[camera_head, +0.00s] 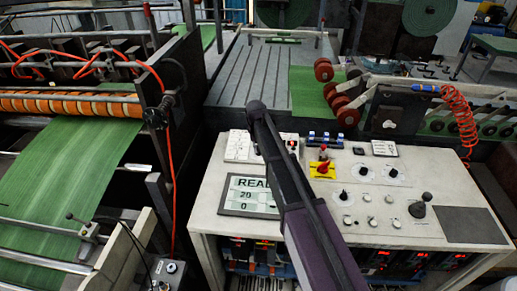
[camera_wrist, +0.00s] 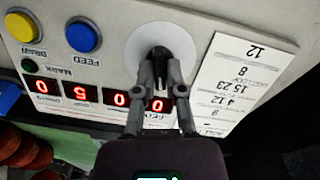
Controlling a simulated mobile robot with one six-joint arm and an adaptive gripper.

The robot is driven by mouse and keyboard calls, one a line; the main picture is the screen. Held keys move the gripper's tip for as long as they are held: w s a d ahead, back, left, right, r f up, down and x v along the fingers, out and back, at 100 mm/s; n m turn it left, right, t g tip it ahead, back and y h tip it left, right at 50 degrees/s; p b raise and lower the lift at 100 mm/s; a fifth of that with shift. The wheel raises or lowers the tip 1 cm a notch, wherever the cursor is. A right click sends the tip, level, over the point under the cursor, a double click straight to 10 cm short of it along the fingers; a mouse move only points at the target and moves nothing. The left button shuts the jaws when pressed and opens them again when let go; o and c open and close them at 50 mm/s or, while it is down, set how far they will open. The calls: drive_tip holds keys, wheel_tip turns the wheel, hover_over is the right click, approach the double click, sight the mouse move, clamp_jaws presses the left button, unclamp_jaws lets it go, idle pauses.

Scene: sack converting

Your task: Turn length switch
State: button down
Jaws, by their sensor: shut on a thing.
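A black rotary switch knob (camera_wrist: 160,52) stands on a round white plate (camera_wrist: 133,42) in the wrist view; I take it to be the length switch, though its name cannot be read. My gripper (camera_wrist: 161,70) is shut on this knob, with one finger on each side of it. The fingers cover part of the plate. In the head view my own arm reaches across the console, and the gripper and this knob cannot be made out there.
In the wrist view a white number card (camera_wrist: 232,85) lies beside the knob, with red digit displays (camera_wrist: 75,92), a blue button (camera_wrist: 83,36) and a yellow button (camera_wrist: 21,27) nearby. The console (camera_head: 375,232) carries a screen (camera_head: 247,196), a red emergency button (camera_head: 323,168) and a joystick (camera_head: 418,207).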

drive_tip(key=c, duration=0.7)
unclamp_jaws()
drive_tip(key=shift+m, duration=0.4)
